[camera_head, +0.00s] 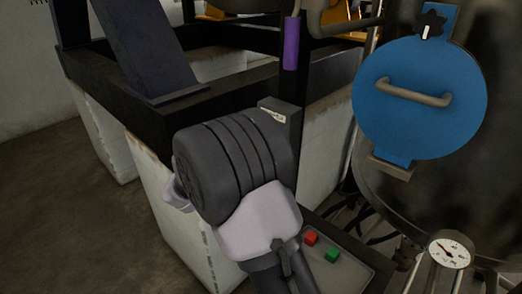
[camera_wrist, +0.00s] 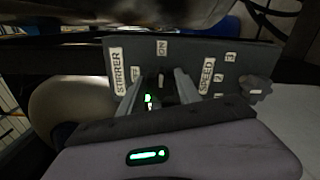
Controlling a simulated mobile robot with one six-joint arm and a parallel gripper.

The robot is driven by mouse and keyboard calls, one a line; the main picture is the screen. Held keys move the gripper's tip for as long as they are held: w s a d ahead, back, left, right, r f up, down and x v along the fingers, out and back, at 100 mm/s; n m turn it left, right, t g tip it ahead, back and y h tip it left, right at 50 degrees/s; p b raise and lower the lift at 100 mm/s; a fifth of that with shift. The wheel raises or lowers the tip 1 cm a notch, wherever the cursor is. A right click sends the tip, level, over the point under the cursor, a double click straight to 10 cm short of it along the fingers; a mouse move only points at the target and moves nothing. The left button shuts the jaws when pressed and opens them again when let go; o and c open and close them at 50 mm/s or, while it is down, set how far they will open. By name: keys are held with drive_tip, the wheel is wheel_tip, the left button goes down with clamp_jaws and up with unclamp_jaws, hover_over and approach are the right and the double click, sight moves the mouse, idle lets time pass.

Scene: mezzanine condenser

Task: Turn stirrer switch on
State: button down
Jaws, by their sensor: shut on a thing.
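The stirrer control panel (camera_wrist: 190,55) is a dark grey plate in the wrist view, with white labels reading STIRRER, ON and SPEED. The OFF label is partly hidden behind a finger. The stirrer switch (camera_wrist: 162,82) is a small dark lever below the ON label. My gripper (camera_wrist: 158,80) has one finger on each side of it and is shut on it. The fingers hide part of the switch, so I cannot tell its exact setting. In the head view, the panel (camera_head: 284,112) shows only its upper end; my arm covers the rest and the gripper.
A speed knob (camera_wrist: 256,86) sits at the panel's right, beside numbers. In the head view, a blue round hatch (camera_head: 420,120) with a bar handle is at right, above a pressure gauge (camera_head: 450,250).

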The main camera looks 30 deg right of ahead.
idle(0.4)
drive_tip(key=c, duration=0.8)
unclamp_jaws()
drive_tip(key=shift+c, duration=0.2)
drive_tip(key=shift+a, duration=0.1)
drive_tip(key=p+v, duration=0.4)
drive_tip(key=v, duration=1.3)
drive_tip(key=shift+a, duration=0.1)
